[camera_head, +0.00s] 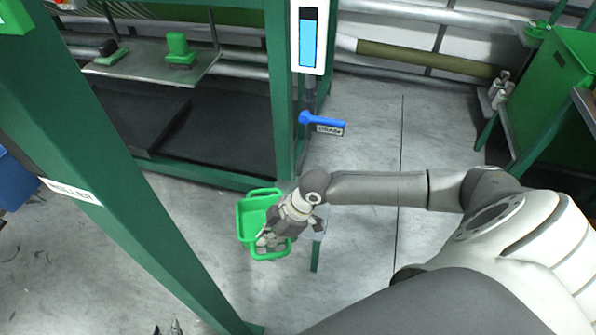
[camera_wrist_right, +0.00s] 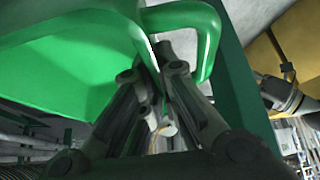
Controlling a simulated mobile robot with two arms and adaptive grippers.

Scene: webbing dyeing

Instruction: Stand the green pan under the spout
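The green pan (camera_head: 246,218) is a shallow open tub with a loop handle at each end. In the head view it hangs or stands left of my right gripper (camera_head: 278,236), by the foot of the green machine frame. The right wrist view shows the pan (camera_wrist_right: 70,70) close up, with its loop handle (camera_wrist_right: 205,40) at the fingers. My right gripper (camera_wrist_right: 158,95) is closed around the pan's near handle or rim. A blue lever with a "DRAIN" tag (camera_head: 329,129) sits below the level gauge. The spout opening cannot be made out. My left gripper is out of view.
The green post with a white label (camera_head: 70,190) stands close on the left. A green leg (camera_head: 316,256) shows just right of the pan, partly hidden by my gripper. A green bin (camera_head: 555,95) stands at the right. Grey floor (camera_head: 365,240) is open in the middle.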

